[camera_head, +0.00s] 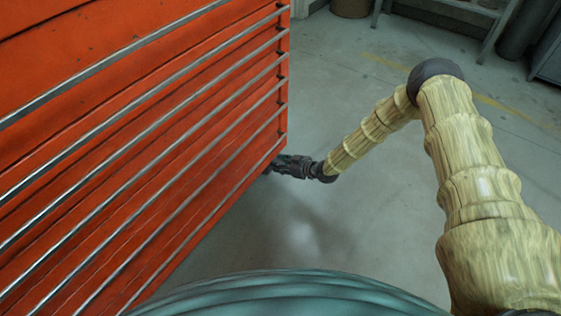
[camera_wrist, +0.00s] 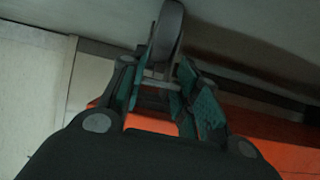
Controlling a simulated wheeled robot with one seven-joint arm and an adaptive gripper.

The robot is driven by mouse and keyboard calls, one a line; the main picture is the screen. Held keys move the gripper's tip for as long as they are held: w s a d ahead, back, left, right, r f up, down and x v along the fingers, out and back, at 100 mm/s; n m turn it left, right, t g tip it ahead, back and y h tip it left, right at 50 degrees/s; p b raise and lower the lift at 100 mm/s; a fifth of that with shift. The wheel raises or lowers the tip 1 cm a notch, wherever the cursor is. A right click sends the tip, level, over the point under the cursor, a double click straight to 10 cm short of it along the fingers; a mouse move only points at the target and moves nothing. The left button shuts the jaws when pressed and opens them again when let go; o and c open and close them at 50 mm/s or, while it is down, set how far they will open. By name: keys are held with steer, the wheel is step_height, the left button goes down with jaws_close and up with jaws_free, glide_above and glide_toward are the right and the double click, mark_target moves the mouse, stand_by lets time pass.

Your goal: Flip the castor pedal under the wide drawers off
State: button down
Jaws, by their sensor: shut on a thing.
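The orange cabinet with wide drawers (camera_head: 130,140) fills the left of the head view. My gripper (camera_head: 272,168) reaches in at its lower right corner, and its fingertips are partly hidden there. In the wrist view my gripper (camera_wrist: 160,80) has its two teal-padded fingers on either side of a small greyish metal part (camera_wrist: 157,84), which looks like the castor pedal, and is shut on it. The grey castor wheel (camera_wrist: 168,32) stands just beyond the fingertips. The pedal's tilt cannot be made out. The castor does not show in the head view.
The cabinet's orange underside edge (camera_wrist: 265,128) runs close beside the fingers in the wrist view. The grey floor (camera_head: 370,230) right of the cabinet is clear. A bench frame (camera_head: 490,35) and a brown bin (camera_head: 350,8) stand at the back.

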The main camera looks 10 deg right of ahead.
steer(key=shift+d+r, duration=0.1)
stand_by(0.4)
steer(key=c, duration=1)
jaws_free()
steer(key=shift+c, duration=0.2)
steer(key=shift+r, duration=0.1)
steer(key=v, duration=1.2)
steer(key=shift+r, duration=0.15)
